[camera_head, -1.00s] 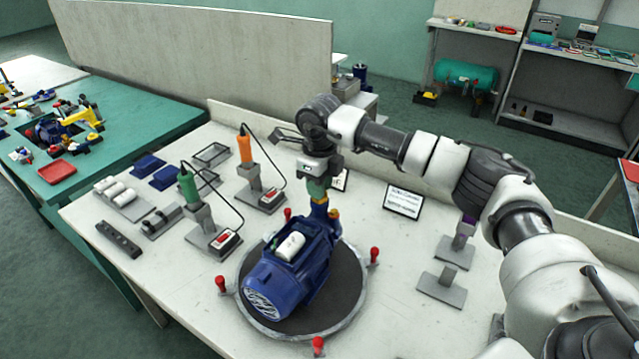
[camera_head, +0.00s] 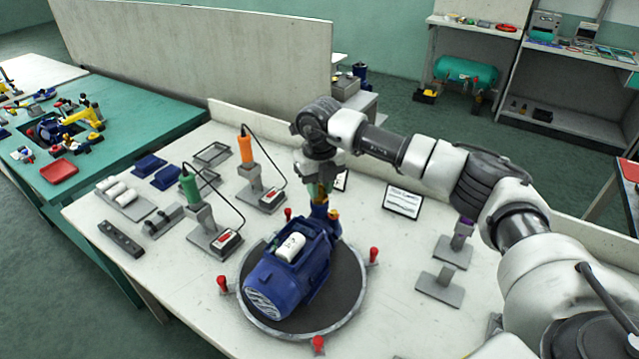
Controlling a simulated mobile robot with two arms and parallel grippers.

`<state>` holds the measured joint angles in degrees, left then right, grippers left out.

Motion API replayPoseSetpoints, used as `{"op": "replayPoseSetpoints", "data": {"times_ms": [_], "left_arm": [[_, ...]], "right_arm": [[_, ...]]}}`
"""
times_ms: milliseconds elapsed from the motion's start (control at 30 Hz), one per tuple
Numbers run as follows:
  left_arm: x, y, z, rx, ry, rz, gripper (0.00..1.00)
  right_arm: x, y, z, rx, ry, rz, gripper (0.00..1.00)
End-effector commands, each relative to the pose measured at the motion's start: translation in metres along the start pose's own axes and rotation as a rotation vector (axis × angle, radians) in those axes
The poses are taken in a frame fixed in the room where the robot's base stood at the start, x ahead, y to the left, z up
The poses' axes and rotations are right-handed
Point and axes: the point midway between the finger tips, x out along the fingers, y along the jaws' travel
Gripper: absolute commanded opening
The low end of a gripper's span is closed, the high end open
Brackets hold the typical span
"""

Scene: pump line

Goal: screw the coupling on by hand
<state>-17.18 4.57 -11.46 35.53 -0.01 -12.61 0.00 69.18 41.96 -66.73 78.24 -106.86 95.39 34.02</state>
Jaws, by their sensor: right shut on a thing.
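A blue pump (camera_head: 290,270) with a white cylinder (camera_head: 291,246) on its top lies on a round dark turntable (camera_head: 345,285). A short blue neck with brass-coloured parts (camera_head: 333,214) stands at the pump's far end. My right gripper (camera_head: 320,190) points down over this neck. It is shut on a small greenish piece (camera_head: 318,192), seemingly the coupling, mostly hidden by the fingers. The piece is right at the top of the neck; I cannot tell how far it is on the thread. My left gripper is out of view.
Green-handled (camera_head: 189,184) and orange-handled (camera_head: 245,145) tools stand in holders left of the turntable. Red knobs (camera_head: 222,284) ring the turntable. A sign (camera_head: 402,201) and grey stands (camera_head: 440,286) are at the right.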

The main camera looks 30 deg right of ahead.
Motion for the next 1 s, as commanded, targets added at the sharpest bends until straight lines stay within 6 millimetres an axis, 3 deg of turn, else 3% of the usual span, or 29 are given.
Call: {"op": "replayPoseSetpoints", "data": {"times_ms": [267, 500, 767, 800, 933, 1000], "left_arm": [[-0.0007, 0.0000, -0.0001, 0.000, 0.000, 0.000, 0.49], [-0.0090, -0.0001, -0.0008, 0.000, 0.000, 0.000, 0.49], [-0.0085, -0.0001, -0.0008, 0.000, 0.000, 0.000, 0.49], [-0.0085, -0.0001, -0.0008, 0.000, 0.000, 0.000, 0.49], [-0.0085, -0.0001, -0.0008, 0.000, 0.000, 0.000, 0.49], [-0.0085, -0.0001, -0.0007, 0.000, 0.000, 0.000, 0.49]], "right_arm": [[-0.0001, 0.0001, 0.0000, 0.018, 0.000, 0.000, 0.00], [-0.0004, -0.0002, -0.0001, 0.263, 0.001, -0.001, 0.00], [0.0007, -0.0002, 0.0001, 0.304, 0.000, -0.001, 0.00], [0.0007, -0.0002, 0.0000, 0.304, 0.000, -0.001, 0.27], [0.0006, -0.0001, 0.0001, 0.303, 0.000, -0.001, 0.45], [0.0005, -0.0001, 0.0001, 0.302, 0.000, -0.001, 0.45]]}}
